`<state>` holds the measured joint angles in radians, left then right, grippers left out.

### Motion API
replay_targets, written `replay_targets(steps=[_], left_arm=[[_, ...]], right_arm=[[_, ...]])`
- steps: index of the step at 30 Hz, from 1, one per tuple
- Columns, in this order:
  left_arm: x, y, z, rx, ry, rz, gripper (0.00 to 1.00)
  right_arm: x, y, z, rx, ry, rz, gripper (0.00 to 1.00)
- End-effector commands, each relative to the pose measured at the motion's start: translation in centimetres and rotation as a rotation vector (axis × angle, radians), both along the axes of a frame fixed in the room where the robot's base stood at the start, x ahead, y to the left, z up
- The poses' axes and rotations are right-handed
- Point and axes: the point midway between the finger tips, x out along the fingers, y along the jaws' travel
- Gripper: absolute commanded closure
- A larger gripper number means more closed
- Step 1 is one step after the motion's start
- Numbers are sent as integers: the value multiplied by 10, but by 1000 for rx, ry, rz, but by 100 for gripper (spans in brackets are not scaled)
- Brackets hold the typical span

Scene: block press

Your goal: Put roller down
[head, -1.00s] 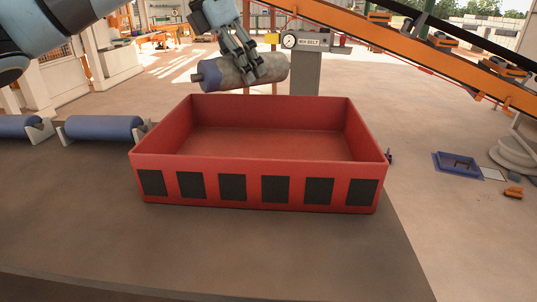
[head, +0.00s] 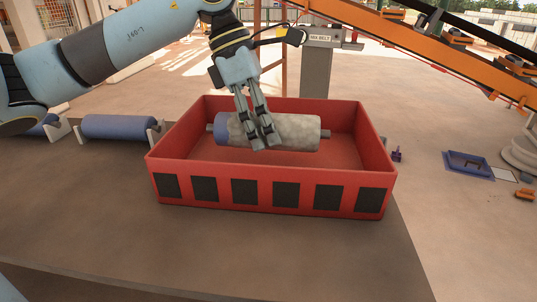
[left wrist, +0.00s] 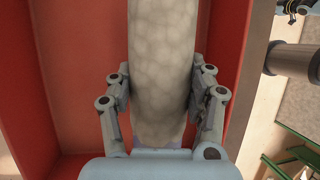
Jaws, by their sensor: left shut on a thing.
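The roller (head: 292,132) is a grey, mottled cylinder with a blue end and dark axle stubs. It lies level across the opening of the red crate (head: 270,205). My left gripper (head: 263,143) is shut on the roller near its blue end, coming from above. In the left wrist view the roller (left wrist: 162,60) runs up between the two fingers (left wrist: 163,100), with the red crate's floor and wall beside it. Whether the roller touches the crate floor cannot be told. My right gripper is not in view.
Blue rollers (head: 118,127) rest in pale cradles left of the crate. The brown tabletop (head: 90,215) is clear at front left.

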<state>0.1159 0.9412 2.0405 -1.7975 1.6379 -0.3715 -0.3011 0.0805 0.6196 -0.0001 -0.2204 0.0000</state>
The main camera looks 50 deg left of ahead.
Motion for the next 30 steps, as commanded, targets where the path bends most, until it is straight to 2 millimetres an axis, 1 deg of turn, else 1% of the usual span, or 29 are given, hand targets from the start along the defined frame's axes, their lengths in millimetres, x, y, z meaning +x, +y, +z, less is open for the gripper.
replay_targets(steps=[1,3,6,8,13,16,24,29,30], left_arm=[[-5,-8,-3,-4,0,-2,100],[-9,-15,-9,-3,-1,-2,100],[-12,-20,-13,-1,-2,-1,100],[-13,-21,-17,-2,-1,1,100],[-13,-22,-41,-3,2,3,100],[-12,-21,-51,-3,-1,2,100],[-12,-20,-54,1,-3,1,100],[-12,-20,-58,1,-2,1,100],[-12,-20,-57,1,-1,2,42]], right_arm=[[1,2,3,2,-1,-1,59],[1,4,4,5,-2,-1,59],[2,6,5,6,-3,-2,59],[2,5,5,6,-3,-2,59],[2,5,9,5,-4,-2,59],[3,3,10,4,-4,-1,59],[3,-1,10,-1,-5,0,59],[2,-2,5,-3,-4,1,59],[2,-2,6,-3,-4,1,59]])
